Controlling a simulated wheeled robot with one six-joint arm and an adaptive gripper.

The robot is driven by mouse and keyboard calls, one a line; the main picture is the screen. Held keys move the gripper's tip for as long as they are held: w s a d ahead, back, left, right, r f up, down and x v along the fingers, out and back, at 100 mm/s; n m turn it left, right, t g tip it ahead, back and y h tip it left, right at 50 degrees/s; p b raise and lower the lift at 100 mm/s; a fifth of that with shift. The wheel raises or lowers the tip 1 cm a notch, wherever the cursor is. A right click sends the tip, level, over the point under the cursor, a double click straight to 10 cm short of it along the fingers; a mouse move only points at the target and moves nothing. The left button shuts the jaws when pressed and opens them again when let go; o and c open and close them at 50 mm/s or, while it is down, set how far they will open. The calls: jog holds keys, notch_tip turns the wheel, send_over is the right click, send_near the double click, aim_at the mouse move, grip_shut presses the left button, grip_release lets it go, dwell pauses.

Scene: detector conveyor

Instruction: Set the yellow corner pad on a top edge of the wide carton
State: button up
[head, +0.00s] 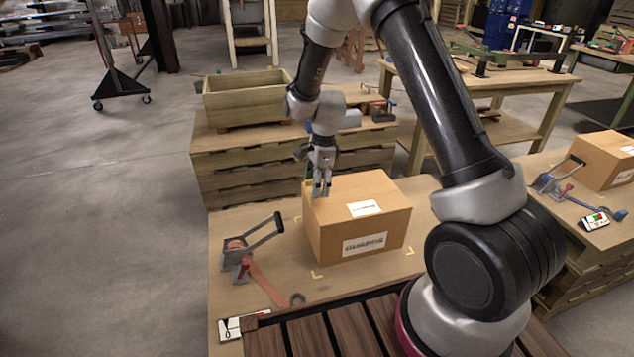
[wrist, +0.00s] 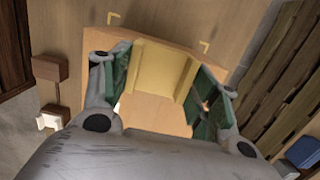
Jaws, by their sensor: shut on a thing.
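The wide carton (head: 330,230) is brown, closed and labelled, and sits on the wooden bench. My gripper (head: 322,192) points down at the carton's far-left top edge. In the wrist view, my gripper (wrist: 162,85) is shut on the yellow corner pad (wrist: 158,68), with green finger pads on both sides of it. The pad lies over the edge of the carton top (wrist: 155,118) in that view. In the head view only a small yellow sliver of the pad (head: 308,187) shows beside the fingers. I cannot tell whether the pad touches the carton.
A strapping tool (head: 238,262) with a raised handle and orange strap stands left of the carton. A wooden planter box (head: 245,100) stands behind. Another carton (head: 603,162) sits on the right bench.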

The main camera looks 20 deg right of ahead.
jog(key=shift+f, duration=1.8)
jog(key=o, duration=1.1)
jog(key=shift+f, duration=0.1)
jog(key=r, duration=0.4)
jog(key=d+r, duration=0.1)
jog(key=r, duration=0.7)
jog(key=shift+d, duration=0.25)
